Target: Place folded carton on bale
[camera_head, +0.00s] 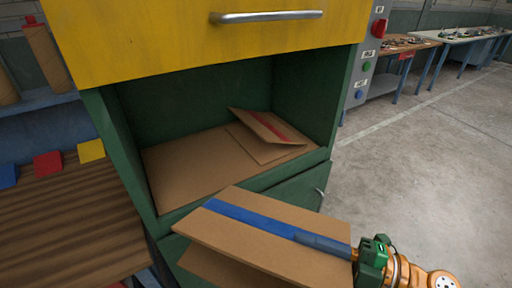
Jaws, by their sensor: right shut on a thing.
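My right gripper (302,240) comes in from the lower right, shut on a folded carton (262,244). The carton is brown cardboard with a blue stripe; one grey finger lies over it along the stripe. A second brown panel shows below it at an angle. The carton is in front of an open green compartment, nearer to me than its front edge. Inside, flat brown cardboard, apparently the bale (192,172), covers the compartment floor. Another folded carton (264,124) with a red stripe lies on it at the back right, its upper flap tilted up. My left gripper is not in view.
A yellow door (200,45) with a metal handle hangs above the opening. Green side walls (125,150) bound it. A control panel (366,66) stands to the right. The left and front of the bale's top are bare. Colored blocks lie on a brown ridged surface at left.

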